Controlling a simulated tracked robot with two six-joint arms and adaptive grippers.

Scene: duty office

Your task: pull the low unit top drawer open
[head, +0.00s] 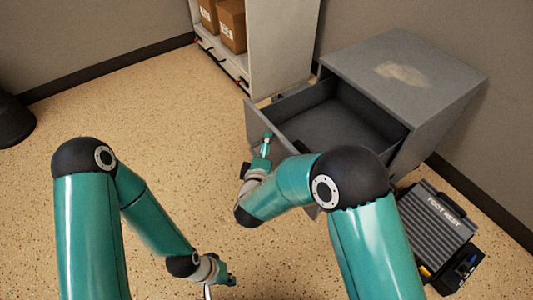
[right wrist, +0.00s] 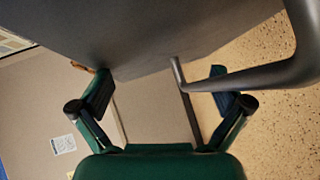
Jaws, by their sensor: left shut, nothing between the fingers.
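The low unit (head: 405,68) is a grey cabinet at the right of the head view. Its top drawer (head: 322,118) stands pulled out towards the left and looks empty inside. My right gripper (head: 267,139) is at the outer side of the drawer front (head: 255,122). In the right wrist view, the right gripper (right wrist: 163,92) has its fingers wide apart. A grey bar handle (right wrist: 245,78) runs by the right-hand finger, with one end between the fingers; I see no grip on it. My left gripper (head: 228,281) is shut and empty, low over the floor.
A footrest (head: 437,222) and a dark box (head: 462,272) are on the floor at the right. A shelf unit (head: 290,45) with cardboard boxes (head: 231,24) stands behind. A dark round object (head: 14,122) is at the far left.

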